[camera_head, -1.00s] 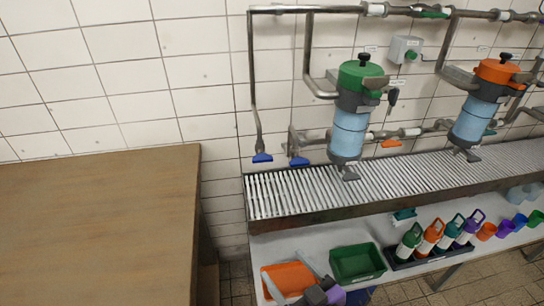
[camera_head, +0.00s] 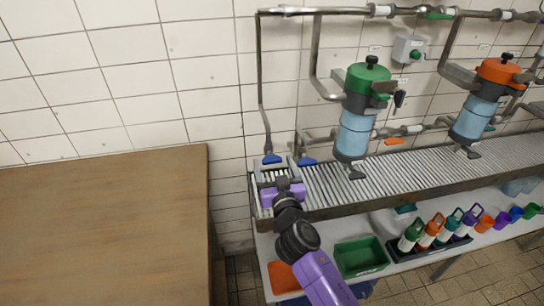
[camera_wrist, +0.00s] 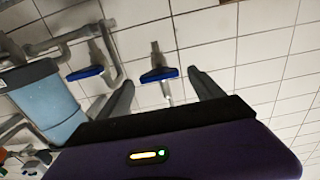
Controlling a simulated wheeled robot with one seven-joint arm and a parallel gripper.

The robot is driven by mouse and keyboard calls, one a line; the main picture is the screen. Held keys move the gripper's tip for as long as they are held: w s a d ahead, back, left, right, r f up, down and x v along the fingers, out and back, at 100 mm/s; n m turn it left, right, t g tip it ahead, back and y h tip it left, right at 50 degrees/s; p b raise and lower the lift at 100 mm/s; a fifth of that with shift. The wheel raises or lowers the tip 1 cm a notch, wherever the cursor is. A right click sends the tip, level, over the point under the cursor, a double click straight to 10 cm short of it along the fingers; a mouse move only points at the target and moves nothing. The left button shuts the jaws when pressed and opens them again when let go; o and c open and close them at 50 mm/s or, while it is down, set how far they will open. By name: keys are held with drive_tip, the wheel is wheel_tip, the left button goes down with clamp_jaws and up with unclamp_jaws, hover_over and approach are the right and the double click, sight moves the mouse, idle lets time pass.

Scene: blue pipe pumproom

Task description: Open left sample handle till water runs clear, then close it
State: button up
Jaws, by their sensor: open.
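Two blue sample handles sit on thin grey pipe ends at the left of the wall piping. The left handle (camera_head: 271,158) is just beyond my gripper (camera_head: 273,168), which is open and empty over the left end of the drain grate. In the wrist view the left handle (camera_wrist: 159,76) shows beyond and roughly between my fingertips (camera_wrist: 162,90), apart from them. The right handle (camera_head: 307,162) shows just right of my gripper, and in the wrist view (camera_wrist: 85,72) it lies outside the finger on the left. I see no water running.
A green-topped filter (camera_head: 354,115) and an orange-topped filter (camera_head: 480,105) stand right of the handles. The slatted grate (camera_head: 400,170) runs below them. A brown table (camera_head: 100,220) is at left. Bottles (camera_head: 411,235) and a green bin (camera_head: 360,258) are on the shelf below.

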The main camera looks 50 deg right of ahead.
sight(272, 159)
drive_tip(key=shift+x, duration=1.3)
drive_tip(key=c, duration=1.4)
